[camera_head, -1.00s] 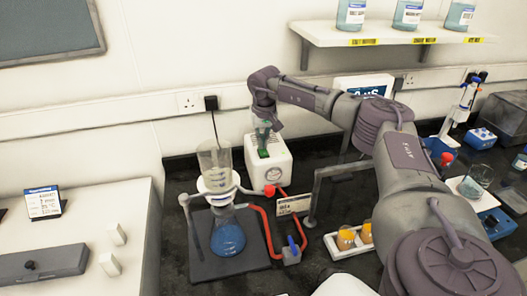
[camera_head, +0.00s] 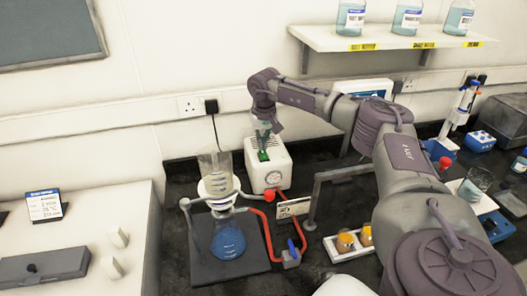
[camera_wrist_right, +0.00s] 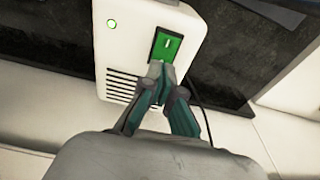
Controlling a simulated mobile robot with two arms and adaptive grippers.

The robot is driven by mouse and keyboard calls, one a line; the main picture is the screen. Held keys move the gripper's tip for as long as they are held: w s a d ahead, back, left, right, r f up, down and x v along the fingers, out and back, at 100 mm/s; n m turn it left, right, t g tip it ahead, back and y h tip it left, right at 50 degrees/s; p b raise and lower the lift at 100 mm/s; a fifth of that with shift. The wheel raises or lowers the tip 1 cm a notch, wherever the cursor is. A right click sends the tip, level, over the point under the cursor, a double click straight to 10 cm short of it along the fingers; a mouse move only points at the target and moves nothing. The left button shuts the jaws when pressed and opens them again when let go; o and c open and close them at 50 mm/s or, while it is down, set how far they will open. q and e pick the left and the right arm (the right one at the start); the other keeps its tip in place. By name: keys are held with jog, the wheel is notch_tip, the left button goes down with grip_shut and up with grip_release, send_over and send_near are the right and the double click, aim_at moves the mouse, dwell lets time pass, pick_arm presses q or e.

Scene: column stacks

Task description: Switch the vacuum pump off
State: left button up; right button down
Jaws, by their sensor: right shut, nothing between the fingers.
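In the head view the right gripper (camera_head: 262,142) points down above the pump top. My left gripper is not in view.
A filter flask (camera_head: 228,240) with blue liquid and a funnel stands left of the pump, joined to red tubing (camera_head: 266,235). A grey metal frame (camera_head: 316,195) and a tray with orange-capped bottles (camera_head: 345,240) are to the right. A wall socket (camera_head: 190,106) is behind.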

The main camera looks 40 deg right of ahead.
aim_at(263, 152)
jog(key=shift+r+p, duration=1.9)
jog(key=shift+r, duration=0.85)
jog(key=shift+s, duration=0.1)
jog(key=shift+f, duration=0.1)
